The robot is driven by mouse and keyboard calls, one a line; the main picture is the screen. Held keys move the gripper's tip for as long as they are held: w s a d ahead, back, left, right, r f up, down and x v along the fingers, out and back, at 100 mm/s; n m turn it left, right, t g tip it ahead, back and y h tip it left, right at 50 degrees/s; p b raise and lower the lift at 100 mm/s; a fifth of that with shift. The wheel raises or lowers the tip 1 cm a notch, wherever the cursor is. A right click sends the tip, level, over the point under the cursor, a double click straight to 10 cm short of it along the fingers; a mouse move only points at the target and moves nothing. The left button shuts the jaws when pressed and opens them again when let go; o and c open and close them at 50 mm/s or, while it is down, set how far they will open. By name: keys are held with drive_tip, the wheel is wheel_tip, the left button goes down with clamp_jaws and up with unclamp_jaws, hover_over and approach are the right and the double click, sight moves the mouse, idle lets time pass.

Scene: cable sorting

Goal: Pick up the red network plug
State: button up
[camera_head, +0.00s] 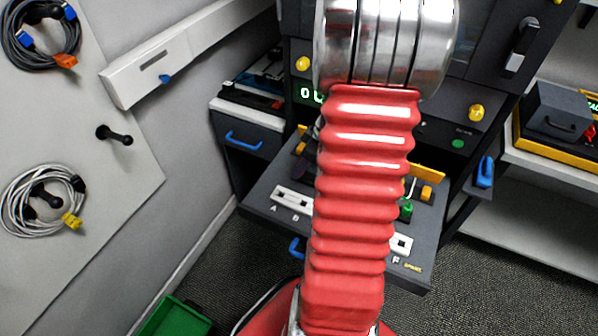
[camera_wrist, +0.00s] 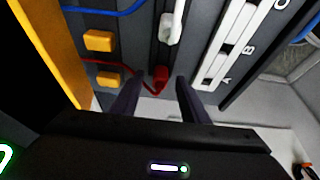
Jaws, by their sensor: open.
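The red network plug (camera_wrist: 159,77) shows in the wrist view, on a dark grey panel, with a thin red cable running off to the left. My gripper (camera_wrist: 157,84) has its two dark fingers apart, one on each side of the plug, with nothing held. I cannot tell whether the fingers are level with the plug or still short of it. In the head view my red arm hides the plug and my gripper.
A white plug (camera_wrist: 173,27) lies just beyond the red one. Yellow blocks (camera_wrist: 100,41) stand left, and a white socket strip (camera_wrist: 228,48) marked A and B is right. In the head view, the console's shelf (camera_head: 262,203) sits beside a grey wall with coiled cables (camera_head: 43,200).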

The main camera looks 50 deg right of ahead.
drive_tip(key=shift+c, duration=0.3)
clamp_jaws()
idle(0.3)
